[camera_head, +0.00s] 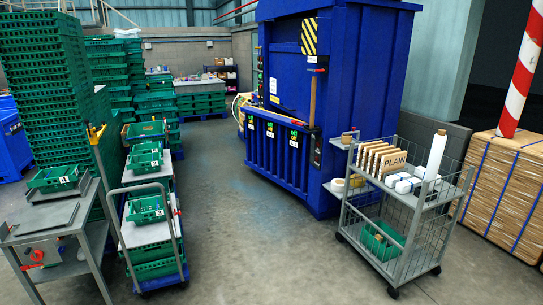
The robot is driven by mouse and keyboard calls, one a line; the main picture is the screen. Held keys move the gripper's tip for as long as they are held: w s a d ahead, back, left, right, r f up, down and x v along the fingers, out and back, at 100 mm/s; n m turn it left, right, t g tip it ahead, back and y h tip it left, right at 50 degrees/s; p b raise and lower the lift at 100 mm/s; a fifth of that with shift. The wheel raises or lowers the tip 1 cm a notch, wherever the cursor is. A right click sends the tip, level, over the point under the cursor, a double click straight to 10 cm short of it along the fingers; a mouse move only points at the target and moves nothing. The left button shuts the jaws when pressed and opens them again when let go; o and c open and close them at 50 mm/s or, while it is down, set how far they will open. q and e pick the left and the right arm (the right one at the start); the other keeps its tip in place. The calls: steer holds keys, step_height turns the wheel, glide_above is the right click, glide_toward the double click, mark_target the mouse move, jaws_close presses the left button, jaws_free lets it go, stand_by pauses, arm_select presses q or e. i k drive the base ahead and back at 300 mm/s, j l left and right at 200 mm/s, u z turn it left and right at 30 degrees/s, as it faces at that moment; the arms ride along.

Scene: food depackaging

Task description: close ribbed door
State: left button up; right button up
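A large blue machine (365,70) stands right of centre in the head view. Its lower front has a blue ribbed door (277,152) with vertical ribs, upright, with several small green-marked labels along its top edge. Whether the ribbed door is fully shut against the frame is too small to tell. A long brown-handled tool or bar (312,98) stands upright at the door's right top corner. A yellow and black striped plate (309,36) is on the upper front. Neither of my grippers is in view.
A grey wire trolley (393,240) with boxes and a roll stands right, close to the machine. Green crate stacks (45,90) and a crate trolley (150,235) stand left, beside a metal table (50,220). Wrapped bales (505,185) are far right. The middle floor (235,220) is clear.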

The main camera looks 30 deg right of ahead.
mark_target(286, 165)
steer(key=i+z, duration=0.1)
steer(key=z, duration=0.45)
steer(key=i+z, duration=0.1)
steer(key=i, duration=0.9)
steer(key=i+j+z, duration=0.1)
steer(key=i, duration=0.85)
steer(key=i+l, duration=0.1)
steer(key=i, duration=0.5)
steer(key=i+u, duration=0.1)
steer(key=i, duration=0.5)
steer(key=i+l, duration=0.2)
steer(key=i, duration=0.35)
steer(key=i+l+u, duration=0.1)
steer(key=i, duration=0.5)
steer(key=i+l+u, duration=0.1)
steer(key=i+u, duration=0.35)
steer(key=i, duration=1.75)
